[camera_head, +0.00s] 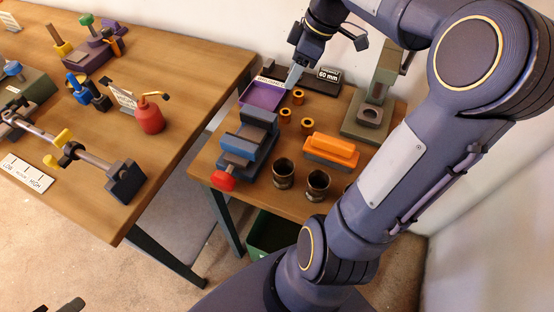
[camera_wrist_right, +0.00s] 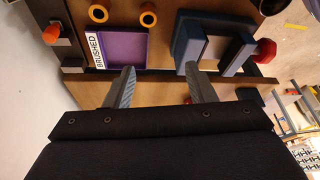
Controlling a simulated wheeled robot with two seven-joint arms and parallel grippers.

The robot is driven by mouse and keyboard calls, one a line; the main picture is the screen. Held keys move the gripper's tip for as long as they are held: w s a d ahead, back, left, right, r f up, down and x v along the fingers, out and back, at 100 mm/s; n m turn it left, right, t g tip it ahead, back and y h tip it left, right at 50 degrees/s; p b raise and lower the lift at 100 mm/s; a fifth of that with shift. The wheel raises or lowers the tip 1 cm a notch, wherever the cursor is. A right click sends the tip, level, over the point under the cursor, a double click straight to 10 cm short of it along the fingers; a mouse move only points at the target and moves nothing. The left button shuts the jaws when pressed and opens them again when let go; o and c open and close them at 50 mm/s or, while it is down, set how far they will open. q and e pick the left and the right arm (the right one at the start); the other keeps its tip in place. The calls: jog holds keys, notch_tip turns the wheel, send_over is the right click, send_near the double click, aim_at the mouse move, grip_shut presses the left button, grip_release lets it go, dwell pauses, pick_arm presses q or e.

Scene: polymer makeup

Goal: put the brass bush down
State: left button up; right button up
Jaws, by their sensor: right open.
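Three small brass bushes stand upright on the right-hand bench in the head view: one near the purple tray (camera_head: 298,97), one in the middle (camera_head: 285,114) and one nearer the orange block (camera_head: 307,127). Two of them show at the top of the wrist view, one being this bush (camera_wrist_right: 150,18). The purple tray (camera_head: 262,97) looks empty and also shows in the wrist view (camera_wrist_right: 122,47) with a "BRUSHED" label. My right gripper (camera_wrist_right: 162,87) is open, with nothing between its fingers, above the bench beside the tray. A dark shape, perhaps my left gripper (camera_head: 62,305), barely shows at the bottom left edge.
A blue vise (camera_head: 248,140) with a red knob stands in front of the tray. An orange block (camera_head: 331,150), dark metal cups (camera_head: 317,184) and a green press (camera_head: 374,110) stand to the right. A "60 mm" gauge (camera_head: 328,75) lies at the back. The left bench (camera_head: 180,75) holds several tools.

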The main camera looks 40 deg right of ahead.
jog(key=s+a+f+m+t, duration=0.1)
jog(key=s+a+f+m, duration=0.2)
jog(key=s+a, duration=0.4)
jog(key=s+a+f+m+t, duration=0.1)
jog(key=s+a+f+m, duration=0.2)
jog(key=s+a+m, duration=0.3)
jog(key=s+a, duration=0.2)
jog(key=a, duration=0.3)
jog(key=shift+f+m+t+y, duration=0.15)
jog(key=shift+m+t+y, duration=0.15)
jog(key=shift+y, duration=0.1)
